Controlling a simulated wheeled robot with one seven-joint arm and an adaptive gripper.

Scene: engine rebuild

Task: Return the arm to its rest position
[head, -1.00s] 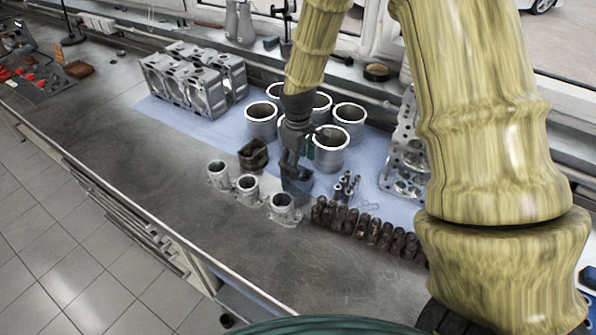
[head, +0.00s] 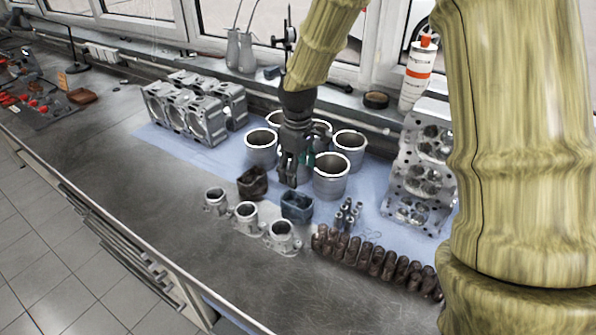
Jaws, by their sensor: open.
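My gripper (head: 290,173) hangs at the end of my yellow-green arm (head: 325,45), pointing down over the blue mat (head: 375,190). It is open, with nothing seen between its fingers. It is above and behind a small dark blue block-like part (head: 296,206) and apart from it. A silver cylinder liner (head: 331,178) stands just right of the gripper. The gripper hides part of the liners behind it.
Several liners (head: 261,150) surround the gripper. An engine block (head: 187,112) stands left, a cylinder head (head: 420,180) right. Flanged silver parts (head: 283,236), a dark brown part (head: 252,182) and a rusty row of parts (head: 375,257) lie in front.

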